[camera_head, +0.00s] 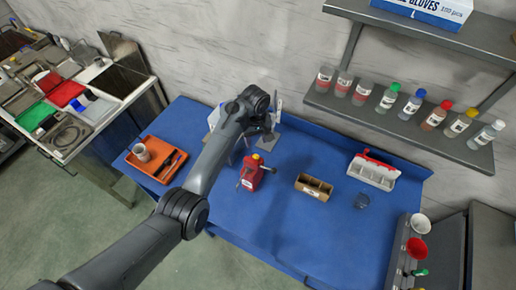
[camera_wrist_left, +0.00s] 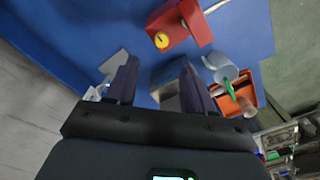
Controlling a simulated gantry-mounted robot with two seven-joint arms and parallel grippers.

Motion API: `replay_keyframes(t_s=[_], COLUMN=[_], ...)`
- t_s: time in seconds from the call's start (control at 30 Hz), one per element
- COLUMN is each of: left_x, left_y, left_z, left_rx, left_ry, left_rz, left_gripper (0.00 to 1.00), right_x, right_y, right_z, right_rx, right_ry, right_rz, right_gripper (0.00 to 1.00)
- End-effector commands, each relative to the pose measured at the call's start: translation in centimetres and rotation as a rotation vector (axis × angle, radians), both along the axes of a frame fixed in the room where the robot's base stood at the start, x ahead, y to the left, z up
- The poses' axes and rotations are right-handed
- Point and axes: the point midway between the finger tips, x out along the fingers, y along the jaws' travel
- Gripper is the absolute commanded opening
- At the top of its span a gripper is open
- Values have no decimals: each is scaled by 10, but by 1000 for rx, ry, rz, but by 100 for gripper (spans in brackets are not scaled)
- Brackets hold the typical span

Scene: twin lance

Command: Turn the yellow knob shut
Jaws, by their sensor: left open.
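The yellow knob (camera_head: 257,157) sits on top of a red container (camera_head: 250,176) on the blue table. In the left wrist view the knob (camera_wrist_left: 161,40) shows as a small round yellow face on the red container (camera_wrist_left: 182,22), beyond my fingertips. My left gripper (camera_head: 268,125) is above the back of the table, behind the container and apart from it. In the left wrist view my left gripper (camera_wrist_left: 157,75) has its two dark fingers spread, with nothing seen held. The wrist and forearm hide part of the table to the left of the container. My right gripper is not in view.
An orange tray (camera_head: 143,170) with a cup lies at the table's left. A shelf (camera_head: 400,125) of bottles hangs behind. The table front is clear.

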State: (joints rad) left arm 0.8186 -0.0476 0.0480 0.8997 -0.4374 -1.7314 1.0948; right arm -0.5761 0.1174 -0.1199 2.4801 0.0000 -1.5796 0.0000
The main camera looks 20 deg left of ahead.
Motion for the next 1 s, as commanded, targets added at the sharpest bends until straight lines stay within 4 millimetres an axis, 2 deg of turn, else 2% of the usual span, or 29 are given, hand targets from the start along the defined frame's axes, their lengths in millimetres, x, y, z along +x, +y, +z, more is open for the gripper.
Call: replay_keyframes(t_s=[0.53,0.73,1.0], left_x=[-1,0,0], left_y=[1,1,1], left_z=[-82,-95,-97], left_rx=[2,1,1], left_ry=[3,1,-1], left_rz=[1,2,1], left_gripper=[53,53,53], right_x=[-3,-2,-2], right_y=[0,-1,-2], right_z=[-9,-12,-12], right_rx=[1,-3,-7], right_ry=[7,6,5], right_rz=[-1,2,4], right_gripper=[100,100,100])
